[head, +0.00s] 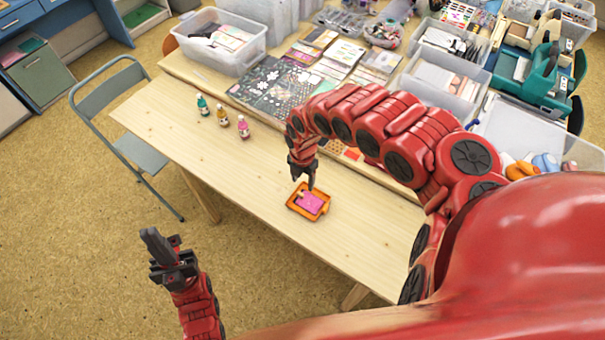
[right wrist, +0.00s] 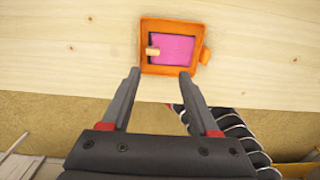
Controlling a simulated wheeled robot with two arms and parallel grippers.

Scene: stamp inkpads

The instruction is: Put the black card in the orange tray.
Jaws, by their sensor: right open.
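The orange tray (head: 292,206) sits on the wooden table in the head view, and it also shows in the right wrist view (right wrist: 165,70). A magenta pad (right wrist: 177,48) lies inside it, with a dark band at its edges. I cannot make out a separate black card in either view. My right gripper (head: 309,184) is just above the tray in the head view. In the right wrist view its open fingers (right wrist: 160,72) point at the tray's near edge, with nothing between them. My left gripper (head: 158,248) is off the table at lower left; its finger gap is unclear.
Small light-orange pieces (right wrist: 153,51) lie at the tray. Three small bottles (head: 222,115) stand on the table. Clear bins (head: 225,42) and craft sheets (head: 268,88) crowd the back. A folding chair (head: 135,150) stands at left. The table left of the tray is clear.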

